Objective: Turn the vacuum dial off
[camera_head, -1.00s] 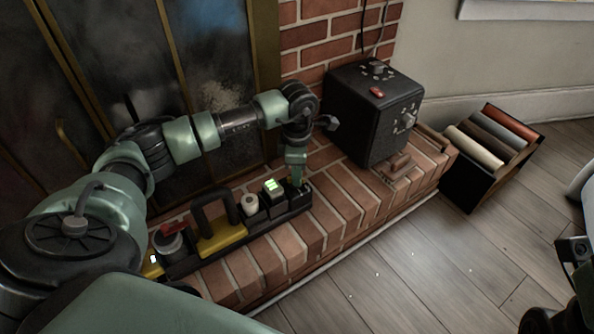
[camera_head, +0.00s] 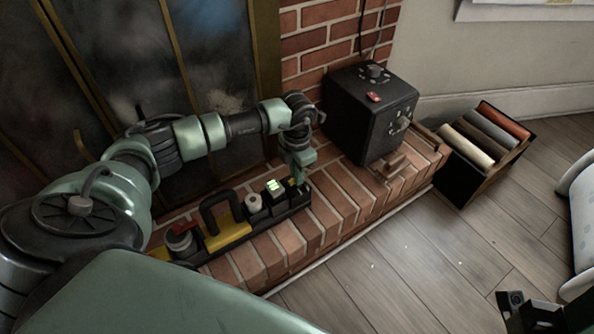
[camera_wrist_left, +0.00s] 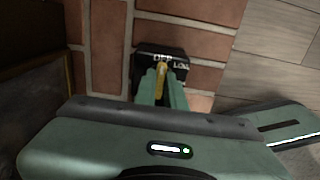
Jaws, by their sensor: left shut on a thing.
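A long black unit (camera_head: 263,222) with a yellow section lies along the brick hearth. The vacuum dial (camera_wrist_left: 161,76) shows in the left wrist view as a narrow yellow pointer on a small black panel (camera_wrist_left: 147,55) with white "OFF" and "LOW" lettering. My left gripper (camera_head: 299,180) points down at the right end of the unit. In the left wrist view its fingers (camera_wrist_left: 161,88) are closed around the dial, and the pointer's tip is by "OFF". The fingers hide part of the dial. A dark part of my right gripper (camera_head: 515,302) shows at the lower right; its jaws are unclear.
A black box with knobs (camera_head: 352,128) stands on the hearth (camera_head: 345,205) to the right. A crate of coloured rolls (camera_head: 470,190) stands on the floor beyond it. Dark glass doors (camera_head: 115,60) rise behind my left arm. The wooden floor in front is clear.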

